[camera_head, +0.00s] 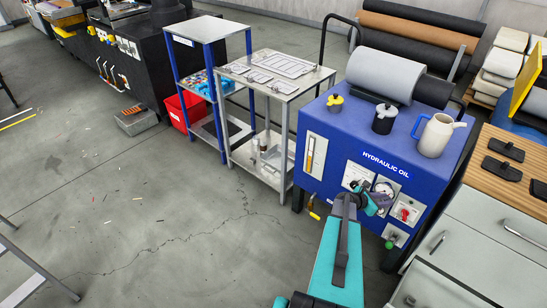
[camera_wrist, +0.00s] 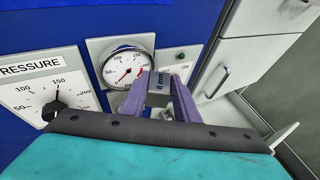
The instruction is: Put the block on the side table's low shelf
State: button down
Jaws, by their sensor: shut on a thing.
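My gripper (camera_wrist: 160,86) is shut on a small grey block (camera_wrist: 161,81) marked "6 mm", held between its purple fingertips. In the head view my gripper (camera_head: 376,202) is in front of the blue hydraulic oil cabinet; I cannot make out the block clearly there. A grey metal side table (camera_head: 297,92) stands left of the cabinet, with flat plates on its top. Its low shelf (camera_head: 276,178) is near the floor and carries upright cylindrical items. My gripper is to the right of this table, apart from it.
The blue cabinet (camera_head: 345,130) carries a kettle-like jug (camera_head: 436,137) and two smaller containers. A blue-framed shelf (camera_head: 205,30) with a red bin (camera_head: 186,108) stands left of the table. Grey drawers (camera_head: 480,230) are at right. The floor (camera_head: 190,215) before the table is open.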

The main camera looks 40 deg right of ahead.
aim_at(243, 155)
jog(key=u, duration=0.4)
jog(key=i, duration=3.3)
jog(key=z, duration=0.1)
